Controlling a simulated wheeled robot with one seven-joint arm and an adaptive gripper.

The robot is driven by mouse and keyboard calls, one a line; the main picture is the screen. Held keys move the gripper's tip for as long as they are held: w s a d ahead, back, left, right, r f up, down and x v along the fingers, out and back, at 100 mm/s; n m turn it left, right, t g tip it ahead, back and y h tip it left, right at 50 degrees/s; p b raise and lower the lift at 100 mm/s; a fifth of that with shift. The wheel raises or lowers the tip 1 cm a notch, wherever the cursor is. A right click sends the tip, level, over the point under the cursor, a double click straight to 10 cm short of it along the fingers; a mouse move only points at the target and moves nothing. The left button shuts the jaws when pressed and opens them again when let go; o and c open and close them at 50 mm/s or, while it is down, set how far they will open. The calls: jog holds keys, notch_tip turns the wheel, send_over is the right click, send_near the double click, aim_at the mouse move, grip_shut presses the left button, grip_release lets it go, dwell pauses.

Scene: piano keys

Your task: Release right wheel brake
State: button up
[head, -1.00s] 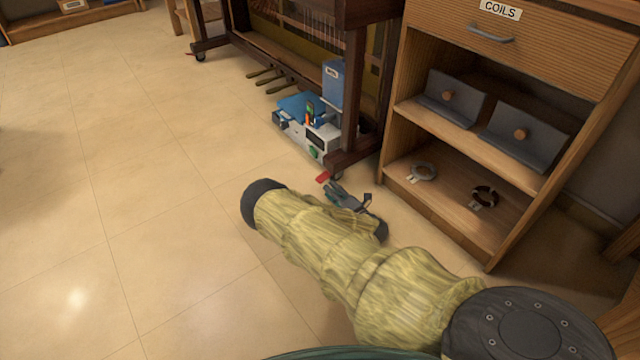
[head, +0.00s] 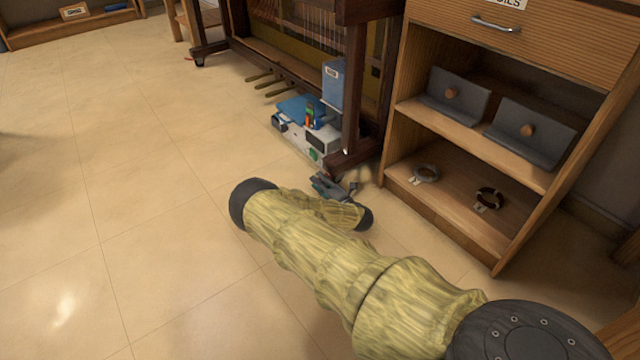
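The dark wooden piano frame (head: 355,163) stands at the upper middle on a foot at its right end. The right wheel and its brake under that foot are hidden behind my gripper. My gripper (head: 320,183) is low at the foot's near side, beyond my yellow-sleeved arm. It is small and partly covered by the arm, so I cannot tell whether its fingers are open or shut, or whether they touch the brake. The left wheel (head: 199,61) shows under the far left foot.
A blue box (head: 334,84) and a pale tray with tools (head: 322,139) sit beside the right leg. Pedals (head: 270,84) stick out further left. A wooden cabinet (head: 397,128) stands close on the right. The tiled floor (head: 130,170) to the left is clear.

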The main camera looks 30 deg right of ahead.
grip_shut()
jog(key=shift+r, duration=0.15)
jog(key=shift+r+m+p, duration=0.25)
jog(key=shift+m+p, duration=0.15)
jog(key=shift+p, duration=0.55)
jog(key=r+m+p, duration=0.1)
jog(key=p, duration=0.2)
jog(key=shift+m, duration=0.4)
jog(key=m+p, duration=0.2)
jog(key=p, duration=0.1)
jog(key=shift+r+m, duration=0.3)
jog(key=shift+r, duration=0.1)
jog(key=shift+d+r+m+p, duration=0.15)
jog(key=shift+m+p, duration=0.75)
jog(key=shift+p, duration=0.25)
